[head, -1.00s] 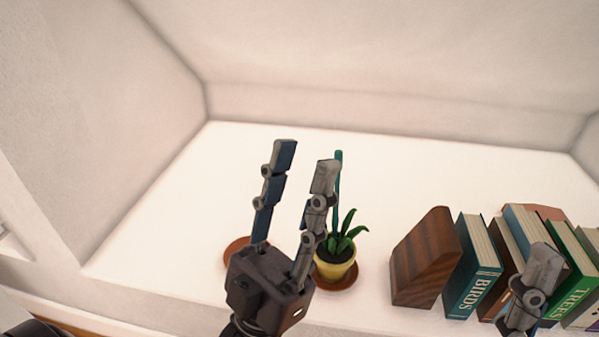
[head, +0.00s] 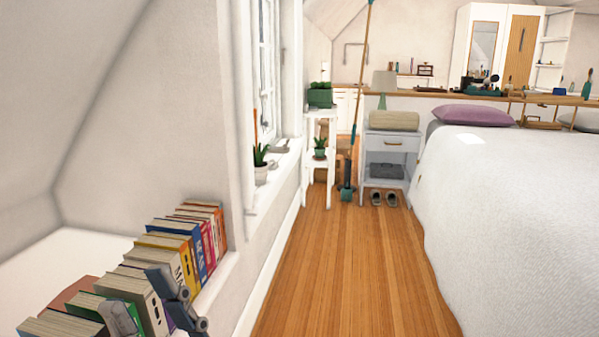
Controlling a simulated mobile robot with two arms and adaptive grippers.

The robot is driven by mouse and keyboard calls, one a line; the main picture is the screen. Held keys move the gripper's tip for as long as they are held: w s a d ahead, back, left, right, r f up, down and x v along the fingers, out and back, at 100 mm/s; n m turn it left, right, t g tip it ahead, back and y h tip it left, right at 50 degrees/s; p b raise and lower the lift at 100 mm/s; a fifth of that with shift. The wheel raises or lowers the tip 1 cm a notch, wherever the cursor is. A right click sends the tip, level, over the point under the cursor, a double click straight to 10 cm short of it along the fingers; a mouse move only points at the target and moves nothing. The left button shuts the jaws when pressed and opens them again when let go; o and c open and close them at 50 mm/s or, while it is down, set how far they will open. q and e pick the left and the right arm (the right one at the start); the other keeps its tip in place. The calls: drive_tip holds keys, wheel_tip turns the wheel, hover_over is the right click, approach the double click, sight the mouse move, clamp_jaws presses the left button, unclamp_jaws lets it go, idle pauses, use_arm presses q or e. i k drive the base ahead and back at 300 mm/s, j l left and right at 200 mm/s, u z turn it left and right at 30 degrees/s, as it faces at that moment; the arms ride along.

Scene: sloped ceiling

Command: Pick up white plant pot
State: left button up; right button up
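A small white plant pot (head: 261,176) with a green plant stands on the window ledge, left of the middle of the head view. It is upright and well beyond my grippers. The lower part of this gripper is cut off by the frame edge.
A row of books (head: 175,240) lines the niche at the lower left. A white plant stand (head: 313,187) and a nightstand (head: 392,160) stand ahead. The bed (head: 520,210) fills the right. The wood floor (head: 335,270) between is clear.

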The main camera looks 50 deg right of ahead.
sight(261, 167)
drive_tip(key=z, duration=1.4)
